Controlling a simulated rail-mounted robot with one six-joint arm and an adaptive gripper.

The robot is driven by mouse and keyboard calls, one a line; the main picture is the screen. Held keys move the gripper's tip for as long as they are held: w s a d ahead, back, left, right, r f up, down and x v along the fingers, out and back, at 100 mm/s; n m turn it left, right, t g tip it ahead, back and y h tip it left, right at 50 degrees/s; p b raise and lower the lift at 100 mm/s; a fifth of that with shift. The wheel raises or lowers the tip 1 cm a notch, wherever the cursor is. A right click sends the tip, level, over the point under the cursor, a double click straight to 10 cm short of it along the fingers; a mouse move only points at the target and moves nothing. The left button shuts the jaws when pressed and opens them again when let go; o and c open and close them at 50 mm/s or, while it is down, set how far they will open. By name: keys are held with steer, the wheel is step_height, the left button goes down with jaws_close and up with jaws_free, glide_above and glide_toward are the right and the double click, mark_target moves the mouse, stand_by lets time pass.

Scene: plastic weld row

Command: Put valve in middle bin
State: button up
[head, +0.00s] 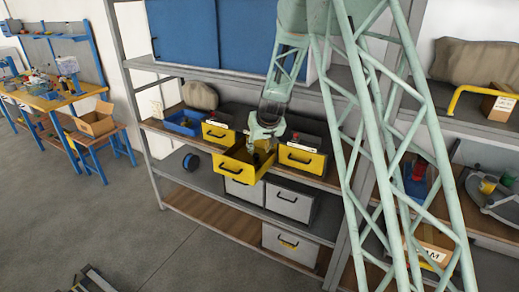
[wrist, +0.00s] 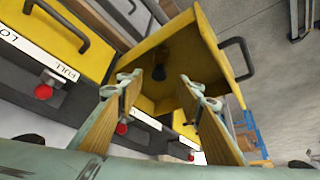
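The middle bin (head: 236,163) is a yellow drawer pulled out from the shelf between two other yellow bins. In the wrist view its open yellow inside (wrist: 190,62) lies beyond my fingers. A small dark object, possibly the valve (wrist: 159,71), sits inside it against a wall; I cannot make out its shape well. My gripper (head: 262,146) is over the open middle bin, pointing down. In the wrist view my gripper (wrist: 158,95) has its two fingers wide apart with nothing between them, and the dark object shows beyond the gap.
Yellow bins stand to the left (head: 217,135) and right (head: 301,160), both pushed in. A blue tray (head: 182,122) is further left. Grey drawers (head: 290,201) lie below.

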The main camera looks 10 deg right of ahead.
stand_by(0.3)
steer(key=s+a+r+g, duration=0.1)
steer(key=s+a+r, duration=0.2)
steer(key=s+r, duration=2.6)
steer(key=s+d+g, duration=0.1)
steer(key=s+d, duration=0.1)
steer(key=s, duration=3.7)
steer(key=shift+s+d+r+m, duration=0.25)
steer(key=shift+s+r+m, duration=0.1)
steer(key=shift+m, duration=0.05)
steer(key=shift+w, duration=0.1)
